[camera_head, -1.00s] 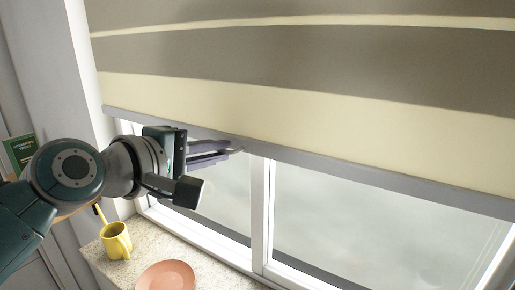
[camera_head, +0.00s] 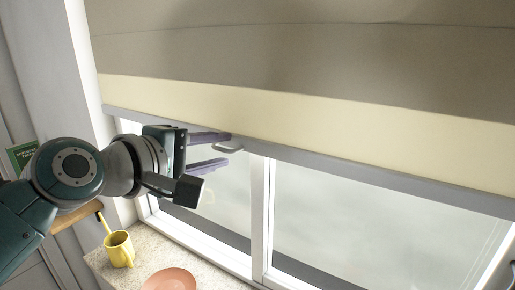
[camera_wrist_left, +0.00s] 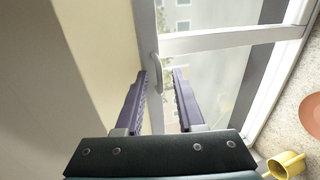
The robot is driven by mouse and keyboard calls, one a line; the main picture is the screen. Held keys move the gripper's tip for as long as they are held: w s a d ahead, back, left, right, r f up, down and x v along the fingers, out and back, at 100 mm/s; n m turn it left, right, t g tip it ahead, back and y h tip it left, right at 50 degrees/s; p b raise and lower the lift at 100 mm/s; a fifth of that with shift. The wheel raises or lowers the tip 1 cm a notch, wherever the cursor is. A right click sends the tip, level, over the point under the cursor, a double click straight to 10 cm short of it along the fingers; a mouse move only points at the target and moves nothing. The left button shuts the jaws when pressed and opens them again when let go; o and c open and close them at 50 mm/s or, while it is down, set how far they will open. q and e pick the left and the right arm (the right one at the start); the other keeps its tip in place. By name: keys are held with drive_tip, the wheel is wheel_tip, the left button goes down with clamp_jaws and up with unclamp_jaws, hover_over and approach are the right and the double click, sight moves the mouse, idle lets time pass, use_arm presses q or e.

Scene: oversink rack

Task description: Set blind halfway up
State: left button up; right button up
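The blind (camera_head: 300,65), with taupe and cream bands, hangs over the upper part of the window, and clear glass shows below it. Its grey bottom rail (camera_head: 340,172) runs across the window. A small grey handle (camera_head: 230,149) sticks out below the rail; it also shows in the left wrist view (camera_wrist_left: 156,72). My left gripper (camera_head: 229,149) is open, its purple fingers just below the rail. In the left wrist view the handle's near end is between or just past the fingertips; I cannot tell whether they touch it. My right gripper is not in view.
A yellow mug (camera_head: 119,250) and a pink plate (camera_head: 171,279) stand on the speckled counter (camera_head: 150,245) below my left gripper. The window frame (camera_head: 261,215) is close behind it. A green book (camera_head: 22,153) is at the far left.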

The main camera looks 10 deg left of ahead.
use_arm(q)
drive_tip(key=b+v, duration=0.1)
drive_tip(key=v, duration=0.9)
drive_tip(key=shift+b, duration=0.4)
